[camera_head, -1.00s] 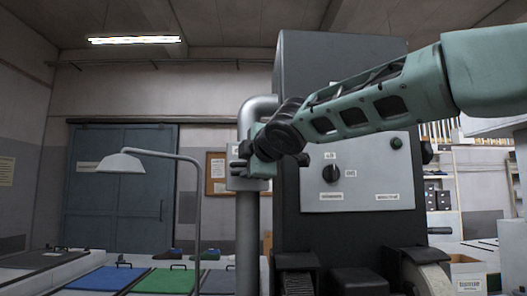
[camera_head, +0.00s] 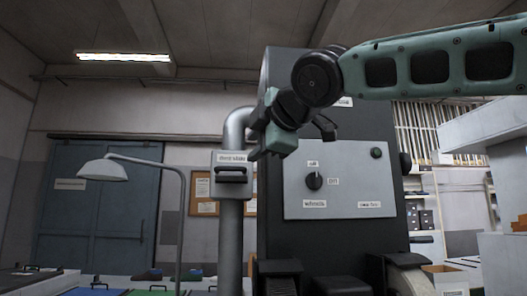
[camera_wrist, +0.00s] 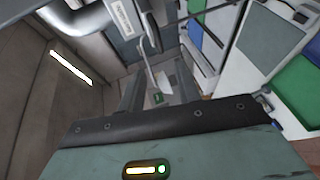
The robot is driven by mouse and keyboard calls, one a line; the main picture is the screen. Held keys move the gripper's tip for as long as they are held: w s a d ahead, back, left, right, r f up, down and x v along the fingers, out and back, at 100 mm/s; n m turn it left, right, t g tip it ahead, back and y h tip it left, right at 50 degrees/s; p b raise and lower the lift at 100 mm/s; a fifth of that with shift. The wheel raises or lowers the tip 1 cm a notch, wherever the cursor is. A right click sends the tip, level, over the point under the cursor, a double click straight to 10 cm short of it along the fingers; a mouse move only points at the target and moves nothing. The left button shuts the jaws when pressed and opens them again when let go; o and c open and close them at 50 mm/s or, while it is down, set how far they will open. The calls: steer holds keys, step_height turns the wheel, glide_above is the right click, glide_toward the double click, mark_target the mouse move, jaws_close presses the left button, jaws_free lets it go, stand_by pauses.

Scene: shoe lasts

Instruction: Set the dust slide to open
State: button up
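The dust slide is a small grey box (camera_head: 232,158) on the vertical grey pipe, with a "dust slide" label and a dark handle (camera_head: 231,174) below the label. In the wrist view the labelled box (camera_wrist: 122,18) shows at the top, partly cut off. My gripper (camera_head: 259,151) is just right of the box, slightly above the handle, and appears apart from it. In the wrist view two grey fingers stand apart with nothing seen between them except the background, so my gripper (camera_wrist: 160,85) looks open and empty.
The dark machine cabinet (camera_head: 280,222) stands right of the pipe, with a grey panel (camera_head: 340,190) bearing a knob (camera_head: 314,181). A lamp (camera_head: 102,169) on a bent pole stands left of the pipe. Blue and green mats lie on low benches at lower left.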

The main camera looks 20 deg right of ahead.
steer(key=shift+b+v, duration=1.4)
steer(key=shift+b, duration=1.1)
steer(key=a+f+m+g+y+p, duration=0.1)
steer(key=a+f+g+p, duration=0.3)
steer(key=f, duration=0.7)
steer(key=a+f+m+g, duration=0.1)
steer(key=a+f+g, duration=0.1)
steer(key=a+f, duration=0.65)
steer(key=s+d+f+m+g+p, duration=0.1)
steer(key=s+f+m+g, duration=0.2)
steer(key=f, duration=0.6)
steer(key=s+f+m+g+p, duration=0.1)
steer(key=s+f+g, duration=0.1)
steer(key=s+f, duration=0.55)
steer(key=s+d+f+m+g+h+p, duration=0.1)
steer(key=s+d+f+m+g, duration=0.3)
steer(key=s+f, duration=0.7)
step_height(320, 180, down, 3)
steer(key=shift+s+d+r+g+h+p, duration=0.1)
steer(key=shift+s+d+g+h+p, duration=0.25)
steer(key=shift+d+p, duration=0.2)
